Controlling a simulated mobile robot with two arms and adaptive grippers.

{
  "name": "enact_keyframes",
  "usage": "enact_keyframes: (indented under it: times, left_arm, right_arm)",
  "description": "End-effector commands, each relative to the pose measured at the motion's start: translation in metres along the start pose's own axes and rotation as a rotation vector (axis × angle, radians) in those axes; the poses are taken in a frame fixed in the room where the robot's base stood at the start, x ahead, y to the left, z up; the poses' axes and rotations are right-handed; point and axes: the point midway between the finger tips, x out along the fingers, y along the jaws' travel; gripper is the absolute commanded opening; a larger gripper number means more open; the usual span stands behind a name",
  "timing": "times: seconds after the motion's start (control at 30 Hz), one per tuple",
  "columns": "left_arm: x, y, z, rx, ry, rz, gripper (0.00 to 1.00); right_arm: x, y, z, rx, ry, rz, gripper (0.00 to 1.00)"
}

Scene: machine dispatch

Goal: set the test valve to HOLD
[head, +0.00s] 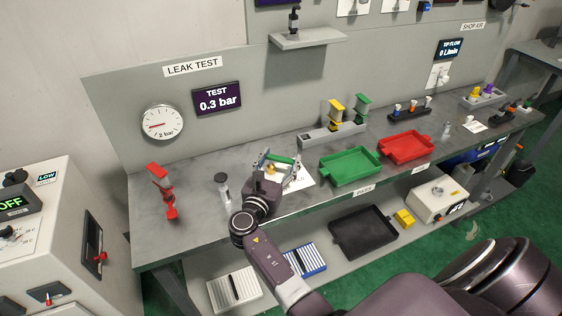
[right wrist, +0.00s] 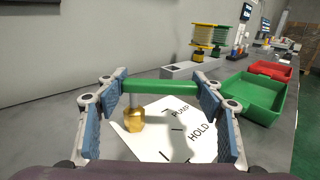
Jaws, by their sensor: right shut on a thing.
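The test valve has a green handle (right wrist: 165,86) over a brass body (right wrist: 134,120). It stands on a white card (right wrist: 165,146) with printed marks; HOLD reads clearly at the right and another word above it is partly legible. In the head view the green handle (head: 281,158) lies across the gripper on the bench. My right gripper (right wrist: 160,88) is shut on the handle, with a blue-padded finger at each end of it. The handle points rightward from the brass body; I cannot tell exactly which mark it lines up with. My left gripper is not in view.
A green tray (head: 350,181) and red tray (head: 428,149) stand to the right. A small cylinder (head: 225,194) and a red tool-like item (head: 170,212) stand to the left. The TEST display (head: 216,98) reads 0.3 bar, beside a round gauge (head: 161,122).

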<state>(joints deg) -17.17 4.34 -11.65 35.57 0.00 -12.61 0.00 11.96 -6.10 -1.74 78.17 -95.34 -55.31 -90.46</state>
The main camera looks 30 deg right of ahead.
Motion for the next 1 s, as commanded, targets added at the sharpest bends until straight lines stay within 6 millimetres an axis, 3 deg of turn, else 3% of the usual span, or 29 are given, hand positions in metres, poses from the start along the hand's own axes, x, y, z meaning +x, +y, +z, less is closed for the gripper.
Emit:
enact_keyframes:
  times: [0.57, 0.6, 0.77, 1.0]
  left_arm:
    - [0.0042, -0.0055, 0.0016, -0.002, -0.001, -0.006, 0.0]
    - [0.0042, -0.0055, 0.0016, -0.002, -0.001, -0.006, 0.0]
    - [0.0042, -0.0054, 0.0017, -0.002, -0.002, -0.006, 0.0]
    - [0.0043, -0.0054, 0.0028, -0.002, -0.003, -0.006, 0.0]
  right_arm:
    - [-0.0012, -0.0001, 0.0005, -0.001, -0.001, -0.042, 0.18]
    - [-0.0011, -0.0001, 0.0005, -0.001, -0.001, -0.042, 0.63]
    - [-0.0011, -0.0002, 0.0004, 0.0, -0.001, -0.042, 0.8]
    - [-0.0009, -0.0003, 0.0003, 0.0, 0.0, -0.042, 0.8]
